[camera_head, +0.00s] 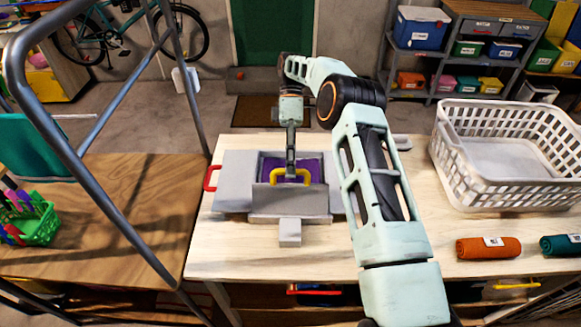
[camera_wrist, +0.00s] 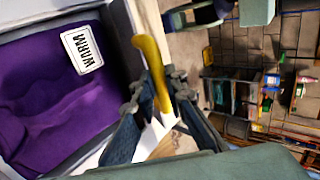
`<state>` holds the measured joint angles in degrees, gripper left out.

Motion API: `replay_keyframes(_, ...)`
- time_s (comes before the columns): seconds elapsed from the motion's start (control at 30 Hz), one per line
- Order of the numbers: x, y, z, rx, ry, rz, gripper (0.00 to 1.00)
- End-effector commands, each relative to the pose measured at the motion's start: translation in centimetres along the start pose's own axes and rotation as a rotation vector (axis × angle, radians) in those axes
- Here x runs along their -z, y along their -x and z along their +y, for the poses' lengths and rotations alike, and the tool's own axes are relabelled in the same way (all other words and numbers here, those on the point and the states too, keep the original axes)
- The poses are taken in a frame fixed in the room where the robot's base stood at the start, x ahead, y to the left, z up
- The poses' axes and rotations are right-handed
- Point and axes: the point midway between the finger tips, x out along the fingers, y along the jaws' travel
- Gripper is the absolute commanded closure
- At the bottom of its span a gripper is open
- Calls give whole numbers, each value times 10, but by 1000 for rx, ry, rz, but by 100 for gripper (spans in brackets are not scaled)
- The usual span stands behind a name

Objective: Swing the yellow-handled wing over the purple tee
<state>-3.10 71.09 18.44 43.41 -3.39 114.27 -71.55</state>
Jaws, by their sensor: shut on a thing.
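The grey folding board (camera_head: 235,165) lies on the light wooden table. The purple tee (camera_head: 307,166) lies in its middle; in the wrist view the tee (camera_wrist: 60,100) carries a white "WARM" label. The yellow-handled wing (camera_head: 288,201) is at the board's near side and appears raised, hiding the tee's near part. Its yellow handle (camera_head: 290,173) is at its upper edge. My gripper (camera_head: 291,173) reaches down from above and is shut on this handle, which also shows between the fingers in the wrist view (camera_wrist: 148,62). A red handle (camera_head: 210,178) is on the left wing. My arm hides the board's right side.
A white laundry basket (camera_head: 505,190) stands on the table at right. An orange roll (camera_head: 488,248) and a teal roll (camera_head: 562,245) lie near the front edge. A green basket (camera_head: 40,226) stands on the left table. A metal frame (camera_head: 95,185) crosses the left side.

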Motion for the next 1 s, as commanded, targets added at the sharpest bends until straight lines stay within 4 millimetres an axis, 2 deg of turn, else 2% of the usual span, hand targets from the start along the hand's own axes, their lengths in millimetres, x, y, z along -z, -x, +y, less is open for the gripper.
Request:
replay_keyframes(0.03, -2, -8, 6, 7, -4, -6, 100)
replay_keyframes(0.27, -2, -8, 6, 8, -4, -7, 100)
replay_keyframes(0.3, -2, -8, 6, 8, -4, -7, 86)
replay_keyframes(0.37, -2, -8, 6, 9, -4, -6, 80)
replay_keyframes(1.0, 0, -3, 1, -3, -1, -1, 80)
